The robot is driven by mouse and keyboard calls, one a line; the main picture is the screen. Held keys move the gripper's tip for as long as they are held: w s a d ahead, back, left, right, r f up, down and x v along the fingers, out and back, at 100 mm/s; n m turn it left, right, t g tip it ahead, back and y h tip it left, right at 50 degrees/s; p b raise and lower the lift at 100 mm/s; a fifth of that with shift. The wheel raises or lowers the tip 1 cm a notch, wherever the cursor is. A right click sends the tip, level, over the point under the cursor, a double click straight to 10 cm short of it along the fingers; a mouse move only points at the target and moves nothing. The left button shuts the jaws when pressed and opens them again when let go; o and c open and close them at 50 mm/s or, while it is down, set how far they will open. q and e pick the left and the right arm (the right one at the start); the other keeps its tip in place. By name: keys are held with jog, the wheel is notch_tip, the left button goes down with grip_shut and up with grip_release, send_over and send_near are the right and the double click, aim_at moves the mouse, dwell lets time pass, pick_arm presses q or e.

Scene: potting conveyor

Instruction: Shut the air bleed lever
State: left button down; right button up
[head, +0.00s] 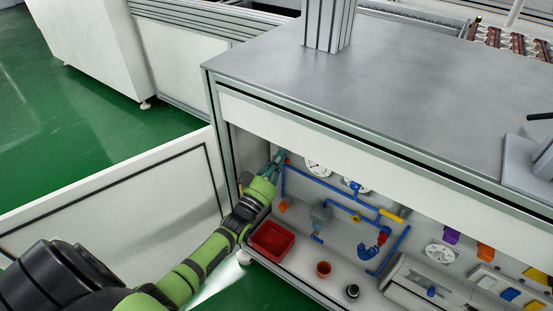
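My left arm reaches in from the left through the open front of the cabinet. My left gripper (276,162) is at the upper left of the inner panel, by the left end of the blue pipework (315,179). A small red part (287,160) shows right at its fingertips; I cannot tell whether they touch it. The fingers are too small to tell open from shut. A yellow lever (391,215) sits on the pipes farther right, and a red fitting (383,238) is below it. I cannot tell which part is the air bleed lever. My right gripper is not in view.
Gauges (318,168) are on the panel. The grey worktop (390,95) overhangs the opening. An open white door (120,205) lies left of my arm.

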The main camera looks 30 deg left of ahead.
pick_arm(q)
jog(key=shift+d+f+m+h, duration=0.2)
jog(key=shift+m+h, duration=0.15)
jog(key=shift+m, duration=0.45)
jog(key=shift+d+f+m+h, duration=0.15)
jog(key=shift+m+h, duration=0.2)
jog(key=shift+m, duration=0.45)
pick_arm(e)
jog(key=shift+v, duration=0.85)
pick_arm(q)
jog(key=shift+a, duration=0.1)
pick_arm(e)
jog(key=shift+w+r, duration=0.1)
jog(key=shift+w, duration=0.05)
pick_arm(q)
jog(key=shift+f+b, duration=0.1)
jog(key=shift+b, duration=0.2)
